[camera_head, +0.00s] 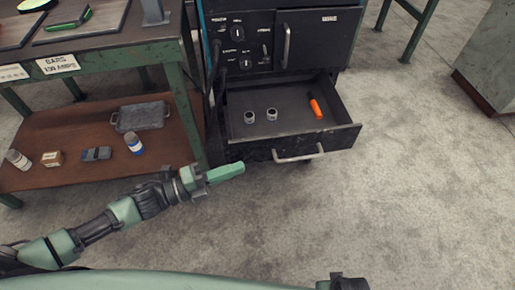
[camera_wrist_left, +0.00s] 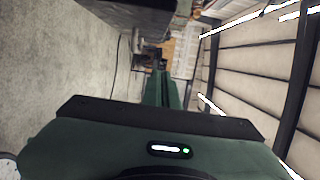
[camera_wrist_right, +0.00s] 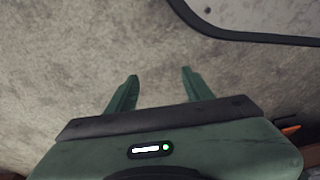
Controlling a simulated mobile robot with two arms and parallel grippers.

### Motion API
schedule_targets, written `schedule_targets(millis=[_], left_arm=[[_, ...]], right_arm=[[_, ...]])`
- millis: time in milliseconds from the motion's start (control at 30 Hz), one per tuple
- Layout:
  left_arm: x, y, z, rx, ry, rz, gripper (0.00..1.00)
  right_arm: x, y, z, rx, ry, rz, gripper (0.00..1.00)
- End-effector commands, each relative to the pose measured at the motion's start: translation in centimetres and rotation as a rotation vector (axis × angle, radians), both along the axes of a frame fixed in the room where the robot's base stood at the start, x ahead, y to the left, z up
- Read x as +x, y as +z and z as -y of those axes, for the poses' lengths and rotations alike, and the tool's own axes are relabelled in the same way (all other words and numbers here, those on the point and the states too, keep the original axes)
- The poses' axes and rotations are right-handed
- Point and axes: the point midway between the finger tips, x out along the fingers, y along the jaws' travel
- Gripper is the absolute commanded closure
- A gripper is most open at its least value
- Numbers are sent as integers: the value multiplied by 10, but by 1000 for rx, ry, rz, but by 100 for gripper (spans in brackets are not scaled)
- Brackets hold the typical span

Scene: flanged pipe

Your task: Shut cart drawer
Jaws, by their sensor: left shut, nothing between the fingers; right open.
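The black cart (camera_head: 325,45) stands at the top middle of the head view. Its lower drawer (camera_head: 345,137) is pulled out toward me, with a light metal handle (camera_head: 299,157) on its front. My left gripper (camera_head: 241,168) is shut and empty, just left of the handle and apart from it. In the left wrist view its fingers (camera_wrist_left: 161,75) are together. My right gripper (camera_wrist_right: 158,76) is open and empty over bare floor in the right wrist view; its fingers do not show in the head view.
Inside the drawer lie two small round parts (camera_head: 271,114) and an orange-handled tool (camera_head: 315,106). A green workbench (camera_head: 110,42) with a brown lower shelf (camera_head: 75,165) stands left. A grey cabinet (camera_head: 490,60) stands far right. The floor right of the drawer is clear.

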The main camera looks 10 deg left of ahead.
Motion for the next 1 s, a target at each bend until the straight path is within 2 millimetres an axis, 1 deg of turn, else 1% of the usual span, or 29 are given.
schedule_targets(millis=[33,200,367,400,500,600,733,1000], left_arm=[[6,2,9,-4,0,3,100],[26,1,41,-3,0,3,100],[44,1,68,-2,2,1,100],[51,0,65,2,4,1,100],[65,0,59,2,4,1,100],[74,-1,56,0,4,-1,100],[80,0,54,-1,3,-2,100],[80,0,54,-1,3,-3,100]], right_arm=[[0,0,0,0,0,0,48],[0,1,0,0,0,0,48],[1,2,0,0,0,1,48],[2,2,0,0,0,1,48],[5,7,-1,1,-1,7,48],[9,11,-1,1,-1,11,48],[10,14,-1,1,-2,11,48],[10,16,-2,2,-2,14,48]])
